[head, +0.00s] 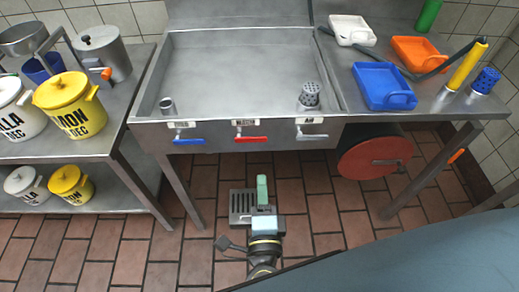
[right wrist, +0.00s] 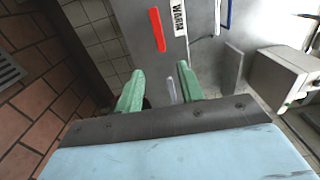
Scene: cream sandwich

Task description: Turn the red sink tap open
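The red tap lever (head: 250,139) lies sideways under the front edge of the sink (head: 240,70), between a blue lever (head: 188,141) and a grey lever (head: 311,136). In the right wrist view the red lever (right wrist: 157,30) shows ahead of the fingers, beside a label reading WARM (right wrist: 179,18). My right gripper (head: 262,190) is below and in front of the sink, apart from the red lever. Its green fingers (right wrist: 158,86) stand apart. A pale rod-like part (right wrist: 171,91) shows between or behind them; I cannot tell which. My left gripper is not in view.
A red hose reel (head: 372,158) hangs below the counter on the right. Blue (head: 384,85), orange (head: 418,54) and white (head: 352,30) trays lie on that counter. The floor before the sink is clear around a drain grate (head: 241,203).

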